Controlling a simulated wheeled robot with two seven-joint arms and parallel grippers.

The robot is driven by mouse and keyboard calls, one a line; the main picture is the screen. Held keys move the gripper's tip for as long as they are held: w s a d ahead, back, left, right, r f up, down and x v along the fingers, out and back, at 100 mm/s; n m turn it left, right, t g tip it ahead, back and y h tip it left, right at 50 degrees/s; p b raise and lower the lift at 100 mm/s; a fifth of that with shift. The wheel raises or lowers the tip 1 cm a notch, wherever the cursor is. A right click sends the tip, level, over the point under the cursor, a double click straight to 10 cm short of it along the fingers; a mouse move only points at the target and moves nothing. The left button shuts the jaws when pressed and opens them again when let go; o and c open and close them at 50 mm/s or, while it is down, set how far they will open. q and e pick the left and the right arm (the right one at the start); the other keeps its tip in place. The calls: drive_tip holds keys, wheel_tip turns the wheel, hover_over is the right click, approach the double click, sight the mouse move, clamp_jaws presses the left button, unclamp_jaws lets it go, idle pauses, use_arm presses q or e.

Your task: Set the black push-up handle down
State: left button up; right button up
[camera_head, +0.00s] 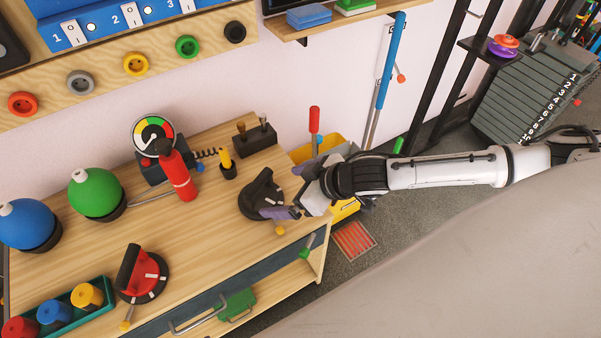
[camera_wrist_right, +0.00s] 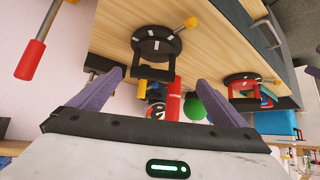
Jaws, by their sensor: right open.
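The black push-up handle (camera_head: 257,192) stands on the right part of the wooden tabletop, its round base flat on the wood. In the right wrist view the black push-up handle (camera_wrist_right: 153,72) shows its grip bar between and just beyond my fingertips. My right gripper (camera_head: 276,212) is open beside the handle, its purple fingers partly overlapping it in the head view. In the right wrist view my right gripper (camera_wrist_right: 160,77) has its two fingers spread wide with nothing clamped. Whether a finger touches the handle I cannot tell. My left gripper is not in view.
A red push-up handle (camera_head: 141,275) stands front left on the table (camera_head: 205,235). A red extinguisher (camera_head: 177,172), gauge (camera_head: 154,134), green ball (camera_head: 96,194) and blue ball (camera_head: 27,225) stand behind. A yellow bin (camera_head: 343,210) is right of the table. The tabletop's middle is clear.

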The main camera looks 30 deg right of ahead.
drive_tip(key=s+a+f+t+y, duration=0.1)
drive_tip(key=s+a, duration=0.2)
drive_tip(key=a, duration=0.3)
drive_tip(key=s+a+f+y, duration=0.1)
drive_tip(key=s+a+f, duration=0.15)
drive_tip(key=a, duration=0.35)
drive_tip(key=s+d+f+m+h, duration=0.4)
drive_tip(key=s+d+f, duration=0.4)
drive_tip(key=s, duration=0.4)
drive_tip(key=shift+s+d+f, duration=0.3)
drive_tip(key=shift+d+f, duration=0.05)
drive_tip(key=shift+d, duration=0.3)
